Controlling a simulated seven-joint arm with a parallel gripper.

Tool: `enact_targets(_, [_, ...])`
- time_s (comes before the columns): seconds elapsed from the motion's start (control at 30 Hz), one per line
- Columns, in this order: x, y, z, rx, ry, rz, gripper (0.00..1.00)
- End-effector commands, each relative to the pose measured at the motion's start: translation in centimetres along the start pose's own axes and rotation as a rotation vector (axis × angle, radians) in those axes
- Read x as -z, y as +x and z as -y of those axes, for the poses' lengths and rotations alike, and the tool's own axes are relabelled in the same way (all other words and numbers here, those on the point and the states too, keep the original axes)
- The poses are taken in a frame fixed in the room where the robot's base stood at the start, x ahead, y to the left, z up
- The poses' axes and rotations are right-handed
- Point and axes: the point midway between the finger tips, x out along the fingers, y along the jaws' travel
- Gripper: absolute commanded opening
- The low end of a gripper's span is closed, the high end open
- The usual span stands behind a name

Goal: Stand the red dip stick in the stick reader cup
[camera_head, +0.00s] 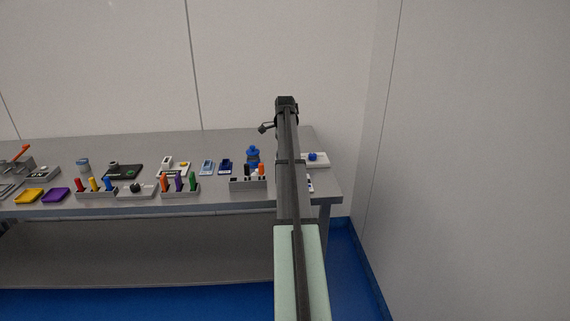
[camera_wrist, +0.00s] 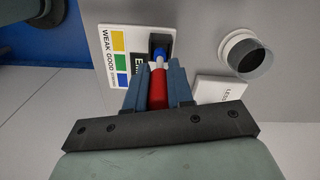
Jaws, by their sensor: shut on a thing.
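My gripper (camera_wrist: 160,68) is shut on the red dip stick (camera_wrist: 157,90) in the wrist view. The stick's red handle is between the two blue-grey fingers, and a white neck and blue end (camera_wrist: 160,53) point away from me. The blue end overlaps a dark square opening on the white reader board (camera_wrist: 108,38), which has yellow, green and blue patches marked from WEAK. I cannot tell whether the end is inside the opening or above it. In the head view my arm hides the gripper and the stick.
A white round piece with a dark opening (camera_wrist: 240,48) and a white lettered card (camera_wrist: 218,88) are right of the fingers. In the head view, stick racks (camera_head: 180,190), a blue-capped bottle (camera_head: 252,155) and trays (camera_head: 55,194) fill the bench left of my arm. A wall stands right.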

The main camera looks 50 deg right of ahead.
Motion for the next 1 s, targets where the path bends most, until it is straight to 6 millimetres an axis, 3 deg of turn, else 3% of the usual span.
enact_targets(0.3, [0.0,3.4,-0.1,-0.001,0.000,0.000,0.00])
enact_targets(0.73, [0.0,3.8,0.0,0.000,0.000,0.000,0.00])
enact_targets(0.77, [0.0,3.7,0.0,0.000,0.000,0.000,0.25])
enact_targets(1.0, [0.0,3.7,0.0,0.000,0.000,0.000,0.47])
